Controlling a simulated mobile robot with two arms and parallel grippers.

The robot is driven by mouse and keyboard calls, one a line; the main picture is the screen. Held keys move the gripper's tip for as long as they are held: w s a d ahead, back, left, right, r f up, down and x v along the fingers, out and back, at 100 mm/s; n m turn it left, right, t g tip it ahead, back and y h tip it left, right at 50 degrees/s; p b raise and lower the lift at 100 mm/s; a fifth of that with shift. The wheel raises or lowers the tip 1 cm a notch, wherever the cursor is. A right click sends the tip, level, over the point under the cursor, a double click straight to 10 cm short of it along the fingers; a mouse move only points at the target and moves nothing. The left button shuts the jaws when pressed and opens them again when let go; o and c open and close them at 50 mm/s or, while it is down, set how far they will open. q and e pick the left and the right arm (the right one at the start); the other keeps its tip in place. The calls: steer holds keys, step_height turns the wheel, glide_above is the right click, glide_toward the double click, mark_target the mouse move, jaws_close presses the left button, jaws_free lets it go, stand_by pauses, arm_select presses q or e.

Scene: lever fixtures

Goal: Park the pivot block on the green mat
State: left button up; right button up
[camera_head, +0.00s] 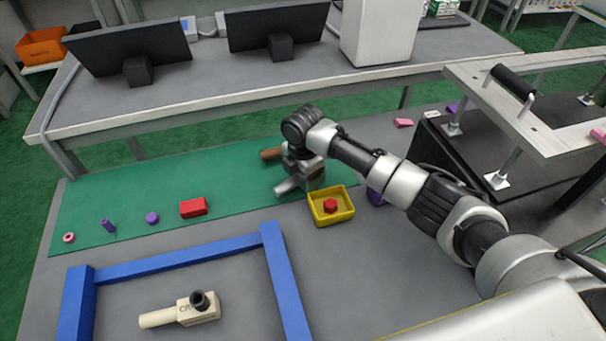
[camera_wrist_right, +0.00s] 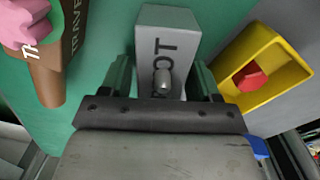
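The pivot block (camera_wrist_right: 168,40) is a grey block with dark lettering ending in "OT" and a small metal pin. In the head view the pivot block (camera_head: 288,187) shows at the front edge of the green mat (camera_head: 235,170). My right gripper (camera_wrist_right: 163,82) has a finger close against each side of the block and appears shut on it. The right gripper in the head view (camera_head: 300,172) points down, covering part of the block. Whether the block touches the mat is unclear. My left gripper is not in view.
A brown "TRAVEL" block (camera_wrist_right: 72,60) with a pink piece lies left of the gripper. A yellow tray (camera_head: 343,213) holding a red hexagonal piece (camera_head: 330,206) is close on the right. A red block (camera_head: 194,207) and small purple pieces sit on the mat. A blue frame (camera_head: 180,260) surrounds a cream block (camera_head: 185,312).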

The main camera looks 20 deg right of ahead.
steer(key=shift+o, duration=0.3)
steer(key=shift+r, duration=0.1)
steer(key=shift+r, duration=0.4)
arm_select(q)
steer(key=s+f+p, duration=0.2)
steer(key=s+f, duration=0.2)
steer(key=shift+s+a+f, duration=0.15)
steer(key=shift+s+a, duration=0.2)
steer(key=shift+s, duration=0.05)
arm_select(e)
step_height(320, 180, up, 11)
steer(key=shift+r, duration=0.15)
